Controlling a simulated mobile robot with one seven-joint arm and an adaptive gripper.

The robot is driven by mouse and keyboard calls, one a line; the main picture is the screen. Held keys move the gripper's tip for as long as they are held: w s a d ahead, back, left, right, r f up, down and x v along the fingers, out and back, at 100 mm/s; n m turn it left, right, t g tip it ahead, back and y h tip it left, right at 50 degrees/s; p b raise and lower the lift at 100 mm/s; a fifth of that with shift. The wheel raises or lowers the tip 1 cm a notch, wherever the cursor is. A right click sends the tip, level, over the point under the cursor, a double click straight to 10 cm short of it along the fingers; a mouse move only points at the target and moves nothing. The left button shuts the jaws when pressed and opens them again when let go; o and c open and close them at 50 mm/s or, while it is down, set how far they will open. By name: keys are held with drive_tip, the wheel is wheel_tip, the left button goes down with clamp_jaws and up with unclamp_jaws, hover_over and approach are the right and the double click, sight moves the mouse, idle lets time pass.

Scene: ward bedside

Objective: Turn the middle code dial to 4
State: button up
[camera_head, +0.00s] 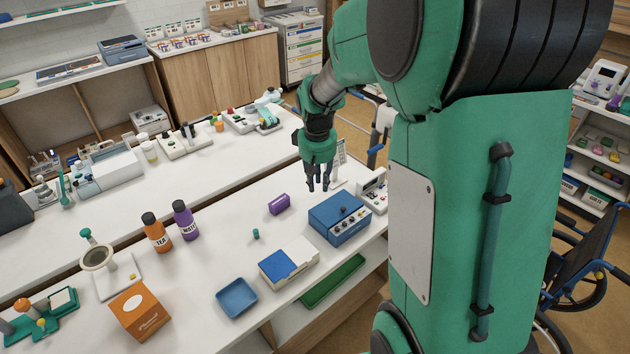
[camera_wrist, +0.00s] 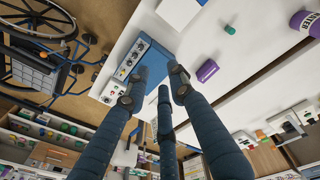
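A blue box (camera_head: 332,212) stands on the white table near its right front edge. Its pale front panel carries a row of small dark dials (camera_head: 350,222); their numbers are too small to read. The box also shows in the wrist view (camera_wrist: 152,62), with its dial row (camera_wrist: 128,62) on the left side. My gripper (camera_head: 319,187) hangs fingers down above the table, behind the box and apart from it. Its three fingers are spread and empty. In the wrist view the gripper's fingertips (camera_wrist: 160,80) partly cover the box.
A purple block (camera_head: 279,204) lies left of the box. A white and blue box (camera_head: 289,262) and a blue tray (camera_head: 236,298) are in front. A white device (camera_head: 374,190) stands close on the right. A small green cylinder (camera_head: 256,234) stands on clear table.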

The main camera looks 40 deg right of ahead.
drive_tip(key=shift+s+a+r+n, duration=0.15)
drive_tip(key=shift+a+r+n, duration=0.15)
drive_tip(key=shift+a+r, duration=0.4)
drive_tip(key=shift+f, duration=0.1)
drive_tip(key=n+y+b, duration=0.1)
drive_tip(key=n+b, duration=0.2)
drive_tip(key=n, duration=1.6)
hover_over(345, 223)
wheel_tip(345, 223, down, 12)
drive_tip(key=shift+s+d+f+n, duration=0.15)
drive_tip(key=shift+s+f+n, duration=0.2)
drive_tip(key=shift+s+n, duration=0.4)
drive_tip(key=shift+w, duration=0.1)
drive_tip(key=shift+f, duration=0.1)
drive_tip(key=f, duration=0.4)
drive_tip(key=f+b, duration=0.1)
drive_tip(key=f, duration=0.4)
drive_tip(key=w+f+b, duration=0.1)
drive_tip(key=f, duration=0.3)
drive_tip(key=shift+f, duration=0.3)
